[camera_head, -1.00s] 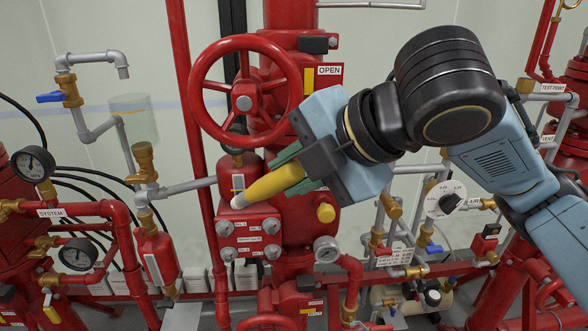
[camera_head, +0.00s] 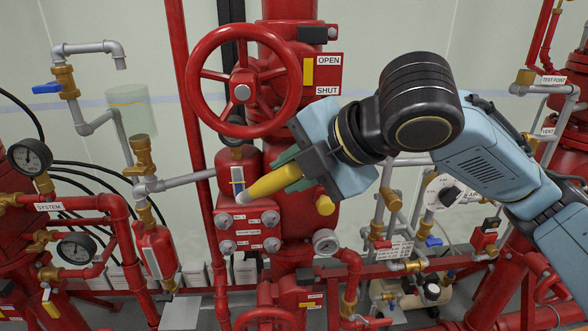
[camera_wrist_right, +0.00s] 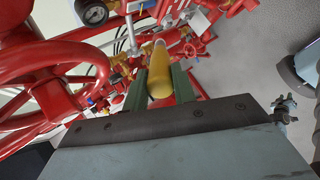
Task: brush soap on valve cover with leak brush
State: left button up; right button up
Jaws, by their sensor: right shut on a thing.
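The leak brush (camera_head: 266,184) has a thick yellow body and a pale tip pointing down and left. My right gripper (camera_head: 287,175) is shut on its rear part. In the right wrist view the brush (camera_wrist_right: 160,72) lies between the two green fingers (camera_wrist_right: 160,88). The valve cover (camera_head: 250,234) is a red plate with several silver bolts and small white labels, on the red valve body below the handwheel. The brush tip is at the cover's upper edge, left of its middle. I cannot tell whether it touches. My left gripper is not in view.
The red handwheel (camera_head: 243,81) stands just above the brush, with an OPEN/SHUT sign (camera_head: 323,74) beside it. Pipes and gauges crowd the left side.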

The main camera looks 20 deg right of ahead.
jog(key=w+d+f+b, duration=0.1)
jog(key=w+f, duration=0.5)
jog(key=shift+d, duration=0.35)
dwell(0.3)
dwell(0.8)
